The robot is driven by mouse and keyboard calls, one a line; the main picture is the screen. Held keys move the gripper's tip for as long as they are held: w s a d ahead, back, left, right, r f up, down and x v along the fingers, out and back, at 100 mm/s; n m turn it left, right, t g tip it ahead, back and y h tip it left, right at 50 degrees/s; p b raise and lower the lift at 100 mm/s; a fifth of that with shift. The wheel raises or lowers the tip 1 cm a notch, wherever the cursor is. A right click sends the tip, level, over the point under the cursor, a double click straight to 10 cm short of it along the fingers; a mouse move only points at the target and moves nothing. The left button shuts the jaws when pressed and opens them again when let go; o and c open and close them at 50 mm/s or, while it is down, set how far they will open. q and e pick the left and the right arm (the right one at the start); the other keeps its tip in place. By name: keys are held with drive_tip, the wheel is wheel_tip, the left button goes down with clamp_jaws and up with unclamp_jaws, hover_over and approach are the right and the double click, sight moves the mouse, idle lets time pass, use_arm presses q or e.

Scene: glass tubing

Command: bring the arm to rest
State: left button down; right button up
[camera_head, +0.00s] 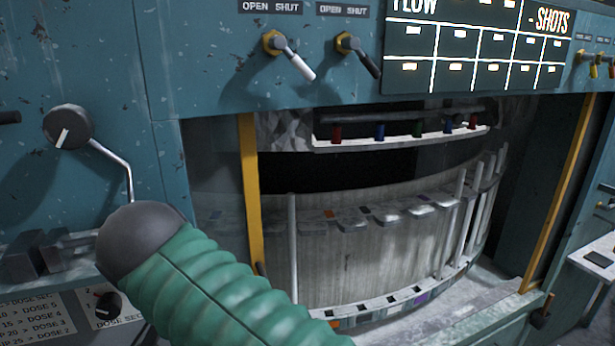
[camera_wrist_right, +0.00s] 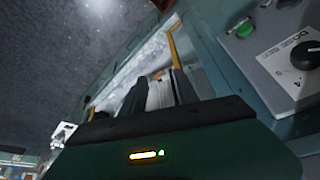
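My right gripper (camera_wrist_right: 157,82) shows in the right wrist view, beyond the dark green wrist housing with its small yellow light. Its two dark fingers stand apart, and a pale strip of the background shows between them. I see nothing held there. In the head view a green ribbed arm section of mine with a dark rounded end crosses the lower left, in front of the panel. My left gripper is in neither view.
A recessed bay with a curved pale rack (camera_head: 375,250) sits between yellow posts (camera_head: 250,195). Above are two OPEN/SHUT levers (camera_head: 296,62) and a display board (camera_head: 480,48). A crank lever (camera_head: 110,155) juts out at left. A dose dial (camera_wrist_right: 306,55) and green button (camera_wrist_right: 244,28) show in the wrist view.

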drive_tip(key=w+d+f+n+g+b, duration=0.1)
drive_tip(key=w+d+f, duration=0.2)
drive_tip(key=d+f, duration=0.55)
drive_tip(key=w+d+f+n+b, duration=0.1)
drive_tip(key=w+d+f, duration=0.1)
drive_tip(key=d+f, duration=0.65)
drive_tip(key=s+d+f, duration=0.5)
drive_tip(key=d+f, duration=0.2)
drive_tip(key=f, duration=0.2)
drive_tip(key=s+d+f+y, duration=0.1)
drive_tip(key=s+d+f, duration=0.4)
drive_tip(key=d+f, duration=0.2)
wheel_tip(320, 180, down, 2)
drive_tip(key=shift+g+b, duration=0.4)
drive_tip(key=shift+b, duration=0.05)
